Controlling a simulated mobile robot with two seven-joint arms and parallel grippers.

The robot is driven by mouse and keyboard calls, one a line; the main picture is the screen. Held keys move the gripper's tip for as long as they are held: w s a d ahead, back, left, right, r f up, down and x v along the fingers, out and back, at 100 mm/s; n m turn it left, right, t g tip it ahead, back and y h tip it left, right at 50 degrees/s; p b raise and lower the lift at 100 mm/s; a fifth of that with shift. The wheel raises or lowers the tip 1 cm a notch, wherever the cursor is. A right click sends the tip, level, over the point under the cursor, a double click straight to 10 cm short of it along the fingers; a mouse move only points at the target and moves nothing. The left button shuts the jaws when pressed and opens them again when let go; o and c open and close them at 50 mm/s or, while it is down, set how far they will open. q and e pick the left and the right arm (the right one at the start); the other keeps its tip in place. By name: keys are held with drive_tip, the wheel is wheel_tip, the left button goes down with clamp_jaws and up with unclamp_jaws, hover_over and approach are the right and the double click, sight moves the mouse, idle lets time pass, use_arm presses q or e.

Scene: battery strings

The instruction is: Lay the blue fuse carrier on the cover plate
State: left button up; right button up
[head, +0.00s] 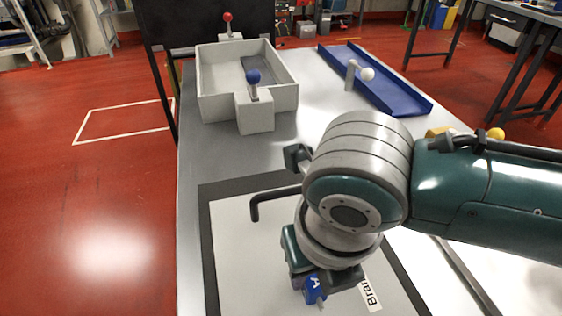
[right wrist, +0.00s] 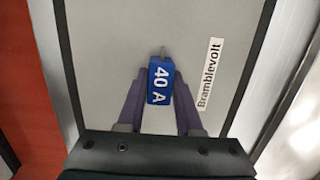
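The blue fuse carrier (head: 314,291), marked "40 A", is between the fingers of my right gripper (head: 304,283). In the right wrist view the two fingers of the right gripper (right wrist: 160,92) close in on both sides of the carrier (right wrist: 160,84), and a small metal tip shows at its far end. The cover plate (head: 240,235) is a light grey panel with a dark border and a "Bramblevolt" label; it also fills much of the right wrist view (right wrist: 110,50). The carrier is over the plate; whether it touches it I cannot tell. My left gripper is not in view.
A black bent handle (head: 272,193) stands over the plate's far part. Behind are a grey open tray (head: 222,95) with a blue-knobbed lever (head: 253,77) and a red-knobbed one (head: 227,17), and a blue chute (head: 390,95). Bare table (head: 215,155) lies between tray and plate.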

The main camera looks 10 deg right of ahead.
drive_tip(key=o, duration=0.5)
drive_tip(key=shift+c, duration=0.2)
wheel_tip(320, 180, up, 12)
drive_tip(key=s+p, duration=0.2)
drive_tip(key=p, duration=0.2)
drive_tip(key=m+t+y, duration=0.2)
drive_tip(key=m, duration=2.5)
approach(318, 286)
drive_tip(key=s+d+r, duration=0.1)
drive_tip(key=s+r, duration=0.1)
drive_tip(key=s, duration=0.2)
drive_tip(key=s+d+m+h, duration=0.1)
drive_tip(key=s+d+m, duration=0.2)
drive_tip(key=d+m, duration=0.3)
drive_tip(key=shift+d+m+h, duration=0.4)
drive_tip(key=shift+m, duration=0.3)
drive_tip(key=shift+s, duration=0.1)
